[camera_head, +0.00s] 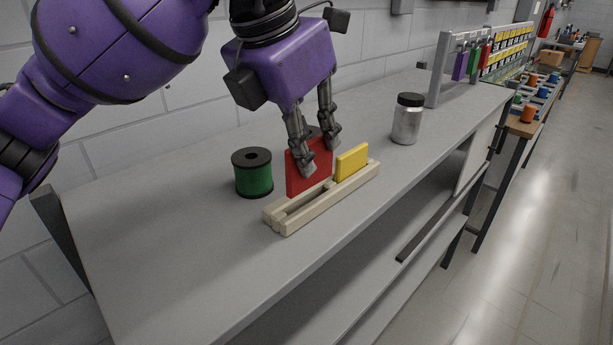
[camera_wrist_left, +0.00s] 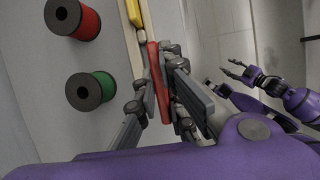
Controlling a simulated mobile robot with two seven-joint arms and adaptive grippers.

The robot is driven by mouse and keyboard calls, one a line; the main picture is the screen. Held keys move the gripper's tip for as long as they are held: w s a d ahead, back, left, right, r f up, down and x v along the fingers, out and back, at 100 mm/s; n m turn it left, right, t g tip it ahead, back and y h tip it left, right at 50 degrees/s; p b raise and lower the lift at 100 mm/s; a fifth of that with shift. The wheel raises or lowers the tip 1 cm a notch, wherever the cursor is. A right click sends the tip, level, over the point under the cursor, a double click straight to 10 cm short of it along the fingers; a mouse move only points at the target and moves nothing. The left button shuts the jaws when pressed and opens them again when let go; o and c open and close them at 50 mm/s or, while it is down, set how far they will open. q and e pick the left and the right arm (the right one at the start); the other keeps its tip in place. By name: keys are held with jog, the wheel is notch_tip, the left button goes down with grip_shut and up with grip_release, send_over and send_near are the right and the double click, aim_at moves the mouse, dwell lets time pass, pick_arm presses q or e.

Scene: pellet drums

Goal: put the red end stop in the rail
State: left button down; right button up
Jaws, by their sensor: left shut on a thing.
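The red end stop (camera_head: 299,175) is a flat upright plate. My left gripper (camera_head: 319,157) is shut on it. The beige rail (camera_head: 281,222) lies on the bench with a long slot, and a yellow plate (camera_head: 352,162) stands in its far part. The red end stop is at the rail's near-middle part; I cannot tell whether its lower edge is above the slot or in it. In the left wrist view the red end stop (camera_wrist_left: 158,85) lies between the fingers, roughly in line with the yellow plate (camera_wrist_left: 133,12). My right gripper (camera_wrist_left: 235,70) shows there, open and empty.
A green spool (camera_head: 253,178) stands left of the rail. A red spool (camera_wrist_left: 88,22) stands near it, mostly hidden in the head view. A jar with a black lid (camera_head: 406,122) stands beyond the rail. The near-left bench top (camera_head: 160,235) is clear.

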pick_arm(q)
jog(key=shift+w+a+f, duration=0.1)
jog(key=shift+w+f, duration=0.5)
jog(key=shift+f, duration=0.7)
jog(key=shift+w+a+f, duration=0.1)
jog(key=shift+w+f, duration=0.55)
jog(key=shift+f, duration=0.6)
jog(key=shift+w+a+f, duration=0.1)
jog(key=shift+w+f, duration=0.5)
jog(key=shift+f, duration=0.7)
jog(key=shift+f, duration=0.25)
jog(key=c, duration=1.8)
grip_release()
jog(key=shift+c, duration=0.2)
jog(key=shift+r, duration=0.1)
jog(key=shift+r, duration=0.25)
jog(key=v, duration=1.1)
jog(key=shift+s+r, duration=0.15)
jog(key=shift+r, duration=0.2)
